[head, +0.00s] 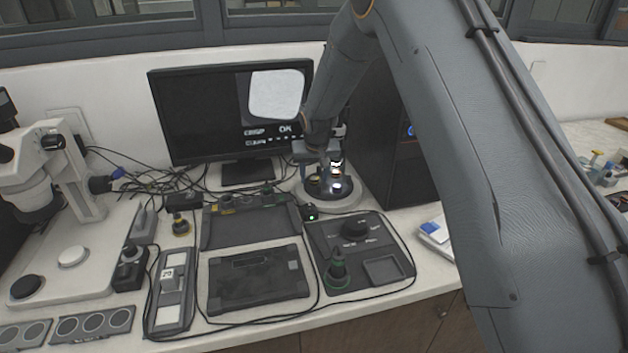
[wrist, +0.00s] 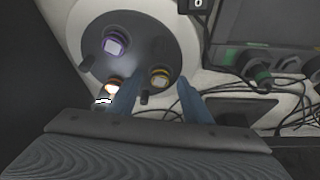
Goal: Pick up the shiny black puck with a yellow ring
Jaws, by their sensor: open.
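The puck with a yellow ring (wrist: 160,77) sits on a round dark plate in the wrist view. In the head view my gripper (head: 318,158) is over the round plate (head: 330,197), partly hiding the pucks.
A monitor (head: 200,115) stands behind the plate, and a black tower (head: 405,165) is close on its right. A grey control panel (head: 345,235) and a tray (head: 250,228) lie in front. Loose cables run left. A microscope (head: 45,190) stands far left.

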